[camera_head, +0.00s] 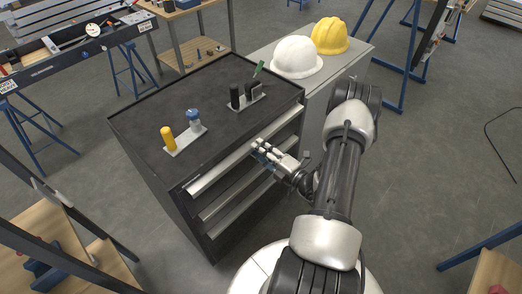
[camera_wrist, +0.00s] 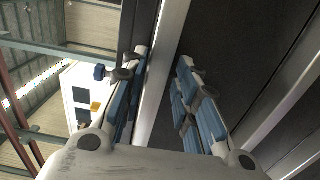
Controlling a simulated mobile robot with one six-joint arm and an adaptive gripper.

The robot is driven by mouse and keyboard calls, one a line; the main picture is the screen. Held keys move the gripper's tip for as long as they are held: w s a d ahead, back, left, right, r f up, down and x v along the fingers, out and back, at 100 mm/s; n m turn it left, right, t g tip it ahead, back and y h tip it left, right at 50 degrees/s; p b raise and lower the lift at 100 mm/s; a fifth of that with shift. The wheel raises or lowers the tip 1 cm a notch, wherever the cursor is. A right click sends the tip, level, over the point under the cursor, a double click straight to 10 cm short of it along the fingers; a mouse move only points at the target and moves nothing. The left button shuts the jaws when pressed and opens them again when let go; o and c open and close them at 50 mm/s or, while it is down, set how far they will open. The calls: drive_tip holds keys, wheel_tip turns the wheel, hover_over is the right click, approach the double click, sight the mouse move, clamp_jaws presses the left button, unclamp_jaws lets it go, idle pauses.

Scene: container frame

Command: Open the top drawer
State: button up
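The dark drawer cabinet (camera_head: 150,125) stands left of my arm, with light metal handle strips along its front. The top drawer's handle strip (camera_head: 222,170) runs just below the cabinet's top edge, and that drawer looks shut. My gripper (camera_head: 262,148) is at about the middle of this strip. In the wrist view my gripper (camera_wrist: 163,100) is open, with blue-padded fingers apart. The pale strip (camera_wrist: 165,75) passes between them, one finger on each side. I see gaps beside it; whether either pad touches it, I cannot tell.
A holder with a yellow item (camera_head: 168,138) and a blue-topped item (camera_head: 193,116), and one with black items (camera_head: 245,95), stand on the cabinet. White (camera_head: 297,57) and yellow (camera_head: 331,36) helmets lie on a grey cabinet behind. Floor in front (camera_head: 420,180) is clear.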

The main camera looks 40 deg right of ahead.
clamp_jaws()
drive_tip(key=shift+s+f, duration=0.1)
idle(0.3)
